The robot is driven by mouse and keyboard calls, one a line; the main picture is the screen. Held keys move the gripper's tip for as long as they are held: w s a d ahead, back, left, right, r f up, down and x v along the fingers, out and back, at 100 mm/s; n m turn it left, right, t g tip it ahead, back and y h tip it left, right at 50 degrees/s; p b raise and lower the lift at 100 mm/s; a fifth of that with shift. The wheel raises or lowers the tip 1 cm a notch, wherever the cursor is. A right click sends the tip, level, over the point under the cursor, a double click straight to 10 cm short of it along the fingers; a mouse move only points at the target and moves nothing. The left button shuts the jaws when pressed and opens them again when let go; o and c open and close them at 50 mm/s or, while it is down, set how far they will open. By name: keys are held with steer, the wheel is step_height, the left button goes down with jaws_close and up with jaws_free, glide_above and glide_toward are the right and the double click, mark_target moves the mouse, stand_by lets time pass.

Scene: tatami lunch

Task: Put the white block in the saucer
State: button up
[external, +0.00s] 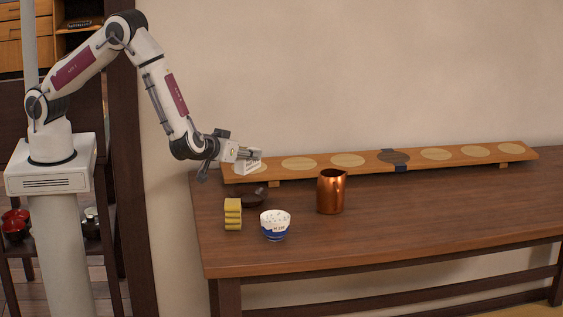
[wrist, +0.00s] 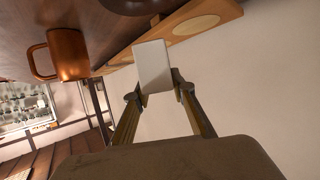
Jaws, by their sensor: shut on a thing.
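The white block (external: 246,167) is held at the end of my gripper (external: 249,156), above the left end of the long wooden board. In the wrist view the white block (wrist: 153,62) stands between the two fingertips of my gripper (wrist: 155,88), which is shut on it. A dark, low dish that looks like the saucer (external: 252,197) sits on the table below the block, in front of the board. A dark round shape, likely the saucer (wrist: 132,4), is cut off at the top of the wrist view.
The long board (external: 374,158) with round inlays runs along the table's back. A copper mug (external: 331,192) stands in front of it, also in the wrist view (wrist: 68,55). A yellow stack (external: 233,214) and a blue-white bowl (external: 275,226) stand near the saucer. The table's right side (external: 460,205) is clear.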

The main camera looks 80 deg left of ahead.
mark_target(248, 166)
steer(key=shift+f, duration=2.05)
steer(key=shift+f, duration=0.1)
steer(key=shift+f, duration=1.8)
steer(key=shift+f, duration=0.25)
steer(key=o, duration=1.1)
steer(key=shift+r, duration=0.15)
steer(key=shift+r, duration=0.15)
steer(key=v, duration=1.2)
